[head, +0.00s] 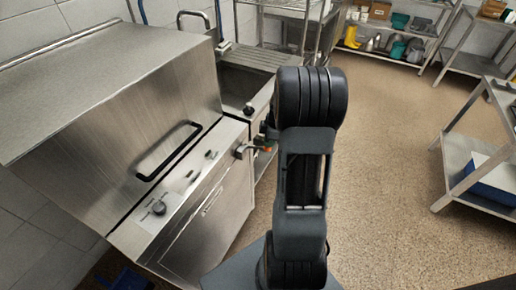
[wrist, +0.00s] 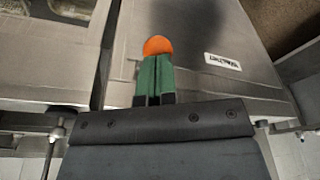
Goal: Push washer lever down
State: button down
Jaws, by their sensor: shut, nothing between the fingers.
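The washer (head: 110,100) is a steel hood unit on the left of the head view. A black bar handle (head: 168,150) crosses its sloped front and appears to be the lever; it stands above the control panel. My gripper shows in the wrist view (wrist: 155,82) as two green fingers pressed together, shut and empty. A rounded orange end (wrist: 158,45) shows at the fingertips; I cannot tell whether it belongs to them. In the head view my arm mostly hides the gripper, which is beside the panel's right end, clear of the bar handle.
The control panel (head: 180,190) has several knobs, with a front door (head: 212,212) below. A sink (head: 245,90) stands behind. A steel table (head: 470,170) with a blue bin (head: 490,188) is at right. The floor (head: 390,210) between is open.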

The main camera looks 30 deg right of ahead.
notch_tip(320, 180, down, 6)
jog(key=b, duration=0.5)
jog(key=shift+f, duration=0.2)
dwell(0.4)
jog(key=shift+s+r, duration=0.1)
jog(key=shift+r+p, duration=3.75)
jog(key=shift+r, duration=2.2)
